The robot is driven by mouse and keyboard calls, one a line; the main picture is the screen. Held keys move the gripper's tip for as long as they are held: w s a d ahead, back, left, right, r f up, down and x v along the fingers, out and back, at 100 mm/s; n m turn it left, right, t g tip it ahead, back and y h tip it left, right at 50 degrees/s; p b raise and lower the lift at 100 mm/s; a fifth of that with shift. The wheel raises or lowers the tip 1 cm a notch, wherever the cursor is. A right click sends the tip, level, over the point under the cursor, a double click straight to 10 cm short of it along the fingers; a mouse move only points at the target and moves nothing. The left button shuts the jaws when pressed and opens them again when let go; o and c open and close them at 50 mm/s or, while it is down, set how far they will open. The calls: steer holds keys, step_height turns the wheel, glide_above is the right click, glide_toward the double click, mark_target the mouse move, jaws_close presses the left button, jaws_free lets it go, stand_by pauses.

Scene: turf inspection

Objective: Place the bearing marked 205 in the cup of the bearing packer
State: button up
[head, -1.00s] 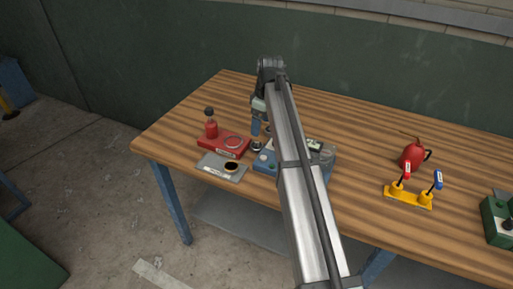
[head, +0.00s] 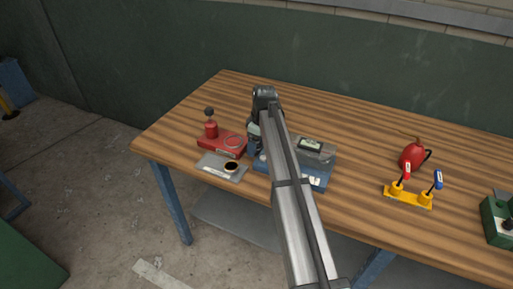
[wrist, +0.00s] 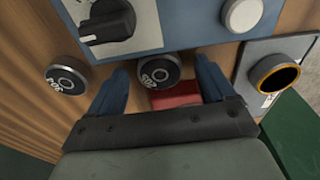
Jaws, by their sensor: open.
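My gripper (wrist: 162,66) is open, its two blue fingers pointing down on either side of a dark round bearing (wrist: 159,70). In the head view my arm hides the bearings.
A blue instrument box with a black knob (wrist: 165,22) stands close beside the bearings. A grey plate with an orange-rimmed dark round opening (head: 215,172) lies nearer the table's front edge. A red can (head: 412,155) and a yellow stand (head: 408,199) are far right.

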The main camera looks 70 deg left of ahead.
steer(key=shift+c, duration=0.5)
steer(key=shift+r, duration=0.1)
steer(key=c, duration=1.3)
